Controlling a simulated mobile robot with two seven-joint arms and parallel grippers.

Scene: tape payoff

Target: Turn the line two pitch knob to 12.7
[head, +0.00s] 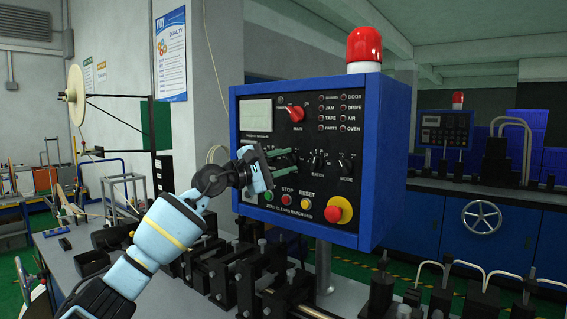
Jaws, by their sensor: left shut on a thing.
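A blue control box (370,150) with a black front panel stands in the middle of the head view. My left gripper (289,164) reaches in from the left, its green-tipped fingers against the panel's left-middle part. It is shut on a small black knob, which the fingers mostly hide; its label and setting cannot be read. To its right are two more black knobs, one marked batch (317,161) and one marked mode (345,166). A pale display (256,114) is at the panel's upper left; I cannot read a value on it. My right gripper is not in view.
A red knob (296,114) sits above my gripper. A red emergency button (338,210) on a yellow base and several small buttons line the panel's bottom. A red beacon (364,46) tops the box. Black machine blocks (225,278) crowd the bench below. A similar panel (444,129) stands behind right.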

